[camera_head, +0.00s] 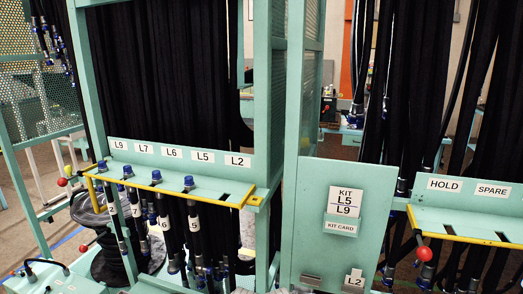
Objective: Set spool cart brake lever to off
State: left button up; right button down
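No label marks the spool cart or its brake lever, so I cannot tell for sure which part is the lever. Low on the left, a dark coil of hose (112,264) sits behind the teal rack, partly hidden by it. A small red knob (84,248) on a thin rod shows just left of the coil. Whether it is the brake lever, and its on or off setting, cannot be read. Neither of my grippers is in view.
A teal rack with a yellow bar (170,189) holds hoses below labels L9 to L2. A kit card panel (346,215) stands centre right. A HOLD and SPARE rack (470,195) is at right, with another red ball (424,253).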

aim_at(83, 248)
jog(key=i+l+z, duration=0.1)
jog(key=i+l, duration=0.45)
jog(key=u, duration=1.85)
jog(key=i+j, duration=0.15)
jog(key=j, duration=0.2)
jog(key=i+j, duration=0.15)
jog(key=j, duration=0.15)
jog(key=i+j, duration=0.15)
jog(key=j, duration=0.2)
jog(key=i+j, duration=0.15)
jog(key=j, duration=0.15)
jog(key=i+j, duration=0.15)
jog(key=j, duration=0.2)
